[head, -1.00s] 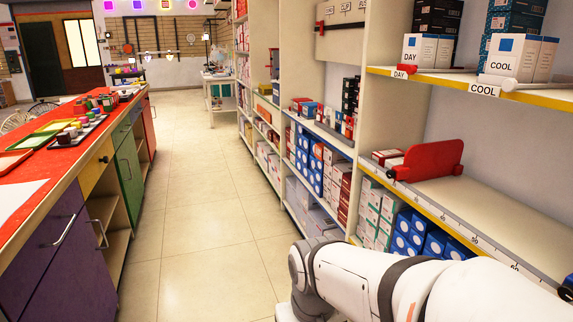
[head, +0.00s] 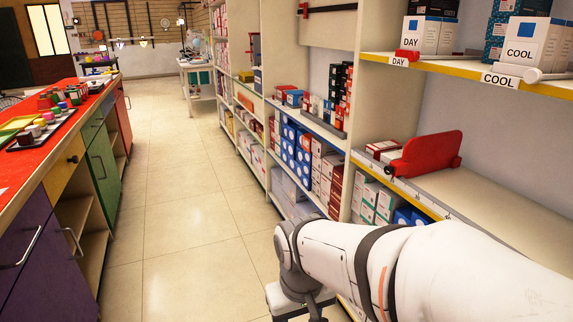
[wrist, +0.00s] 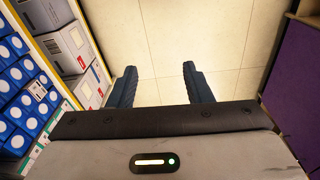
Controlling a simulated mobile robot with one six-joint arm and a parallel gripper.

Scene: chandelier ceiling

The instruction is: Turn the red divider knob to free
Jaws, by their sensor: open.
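The red divider (head: 430,152) stands upright on the middle shelf at the right in the head view. The knob's setting is too small to read. My gripper (wrist: 160,85) is open and empty in the wrist view, its two dark fingers apart over the tiled floor. It is below and to the left of the divider, away from the knob. The divider is not in the wrist view.
Red and white boxes (head: 382,149) sit left of the divider. DAY (head: 398,62) and COOL (head: 500,80) labels mark the upper shelf. A red-topped counter (head: 70,127) with trays lines the left side. The tiled aisle (head: 185,200) between is clear.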

